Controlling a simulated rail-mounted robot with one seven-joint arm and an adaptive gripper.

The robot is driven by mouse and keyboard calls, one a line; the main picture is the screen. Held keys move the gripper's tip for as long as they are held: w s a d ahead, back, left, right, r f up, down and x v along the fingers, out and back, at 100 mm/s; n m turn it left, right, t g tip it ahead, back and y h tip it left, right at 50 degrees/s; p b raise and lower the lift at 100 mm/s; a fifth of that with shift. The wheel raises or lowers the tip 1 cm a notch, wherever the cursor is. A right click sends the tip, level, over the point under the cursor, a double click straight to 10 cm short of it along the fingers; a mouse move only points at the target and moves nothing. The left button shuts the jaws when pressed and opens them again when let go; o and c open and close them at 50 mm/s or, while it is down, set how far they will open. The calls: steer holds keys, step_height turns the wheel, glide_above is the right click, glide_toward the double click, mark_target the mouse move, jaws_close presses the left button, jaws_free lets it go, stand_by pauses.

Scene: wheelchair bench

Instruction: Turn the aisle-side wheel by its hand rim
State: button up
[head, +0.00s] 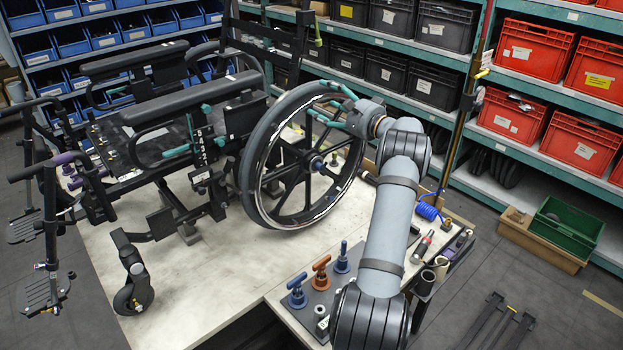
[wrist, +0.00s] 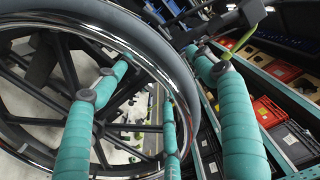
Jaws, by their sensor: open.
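The aisle-side wheel (head: 248,172) is large and dark with black spokes and stands upright on the near side of the wheelchair. Its bright hand rim (head: 325,208) runs around the outer face. In the wrist view the shiny rim (wrist: 128,52) curves inside the dark tyre (wrist: 172,62). My gripper (head: 319,99) is at the upper right of the wheel, its teal fingers spread. In the wrist view my gripper (wrist: 156,60) has one finger over the spokes and another outside the tyre, with rim and tyre between them. I cannot tell whether any finger touches the rim.
The wheelchair armrest (head: 183,100) is left of the wheel. A tool tray (head: 312,290) with blue and orange T-handles lies near my arm. Shelves with black bins (head: 438,28) and red bins (head: 530,50) stand behind.

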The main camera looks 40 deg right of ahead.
steer(key=shift+s+d+f+b, duration=0.1)
steer(key=shift+s+b, duration=0.6)
steer(key=shift+s, duration=0.4)
steer(key=s+b, duration=0.3)
steer(key=shift+s, duration=0.1)
